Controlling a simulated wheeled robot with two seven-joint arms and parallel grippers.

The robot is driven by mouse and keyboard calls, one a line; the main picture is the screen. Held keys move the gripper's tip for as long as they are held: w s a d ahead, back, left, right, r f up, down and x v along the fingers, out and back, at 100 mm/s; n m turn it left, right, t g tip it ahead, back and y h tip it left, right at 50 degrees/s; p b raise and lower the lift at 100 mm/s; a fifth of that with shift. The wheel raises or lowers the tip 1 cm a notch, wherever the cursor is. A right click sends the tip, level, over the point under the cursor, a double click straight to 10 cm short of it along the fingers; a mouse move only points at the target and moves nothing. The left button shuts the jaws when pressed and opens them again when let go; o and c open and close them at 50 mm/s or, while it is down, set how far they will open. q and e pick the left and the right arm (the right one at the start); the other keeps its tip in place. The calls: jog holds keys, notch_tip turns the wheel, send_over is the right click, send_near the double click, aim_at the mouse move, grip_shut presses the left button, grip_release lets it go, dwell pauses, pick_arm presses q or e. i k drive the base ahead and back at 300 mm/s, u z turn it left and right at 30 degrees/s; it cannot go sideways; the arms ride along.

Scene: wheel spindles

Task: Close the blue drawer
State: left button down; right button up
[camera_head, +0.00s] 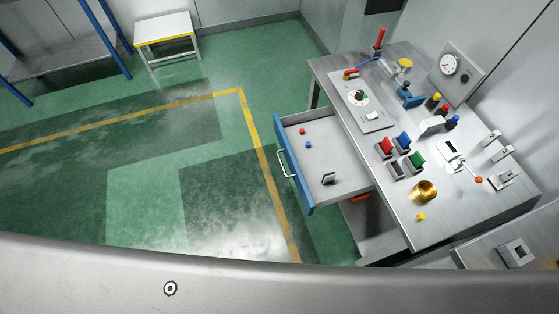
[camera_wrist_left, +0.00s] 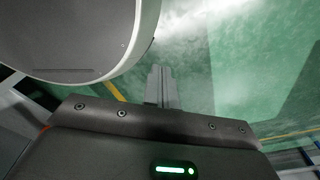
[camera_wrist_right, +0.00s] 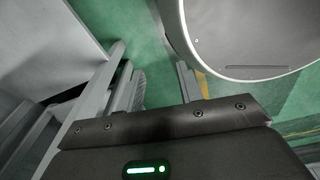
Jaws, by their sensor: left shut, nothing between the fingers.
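The blue drawer (camera_head: 295,165) is pulled out from the left side of the steel workbench (camera_head: 440,225). Its blue front carries a pale bar handle (camera_head: 284,163). Inside lie a small red ball (camera_head: 302,131), a small blue ball (camera_head: 308,145) and a small dark object (camera_head: 328,178). Neither gripper shows in the head view. My left gripper (camera_wrist_left: 160,72) is shut and empty above the green floor in the left wrist view. My right gripper (camera_wrist_right: 153,78) has its fingers apart in the right wrist view. The drawer cannot be made out in either wrist view.
On the bench top stand a gauge (camera_head: 448,65), coloured switches (camera_head: 403,141), a gold cup (camera_head: 424,191) and a dial plate (camera_head: 358,98). A stool (camera_head: 164,30) and a blue-legged rack (camera_head: 70,58) stand at the back left. Floor left of the drawer is clear.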

aim_at(331, 150)
jog(key=k, duration=0.4)
jog(key=u, duration=0.8)
jog(key=i, duration=0.8)
jog(key=z, duration=1.75)
